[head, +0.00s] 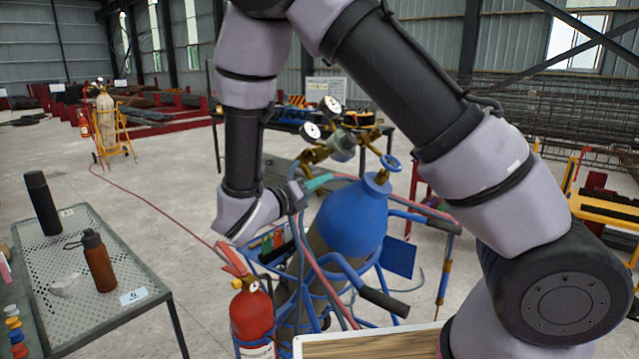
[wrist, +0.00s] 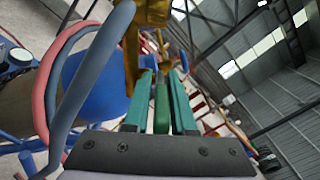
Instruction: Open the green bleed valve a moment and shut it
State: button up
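A blue gas cylinder (head: 350,218) stands tilted in a blue cart, with brass fittings and gauges at its top. My gripper (head: 312,186) is at the brass regulator, just left of the cylinder's shoulder. In the wrist view, the two teal fingers of my gripper (wrist: 162,85) lie on either side of a narrow green handle (wrist: 162,108), which looks like the bleed valve's lever. I cannot tell whether the fingers press on it. The brass fitting (wrist: 133,50) is just beyond the fingertips. In the head view my gripper and wrist hide the green handle.
A blue handwheel (head: 391,163) tops the cylinder. Red and blue hoses (wrist: 85,75) run close on the left of my gripper. A red extinguisher (head: 252,315) stands at the cart's front. A perforated table (head: 125,285) with bottles is at left.

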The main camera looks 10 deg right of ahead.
grip_shut()
dwell(1.4)
